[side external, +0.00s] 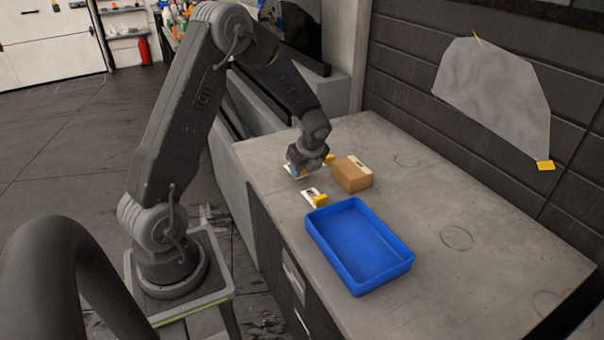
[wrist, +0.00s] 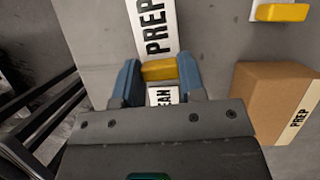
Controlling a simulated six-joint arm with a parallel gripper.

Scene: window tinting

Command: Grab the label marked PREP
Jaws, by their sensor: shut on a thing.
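A white label printed PREP (wrist: 153,28) lies at the top middle of the wrist view. My gripper (wrist: 160,68) has its blue fingers shut on a yellow block (wrist: 159,71) at the near end of this label. A white piece showing the letters EAN (wrist: 161,96) sits just below the block, partly hidden by the gripper. In the side view my gripper (side external: 298,172) is low at the table's left side, left of the box. A bit of white shows under it.
The tray is empty.

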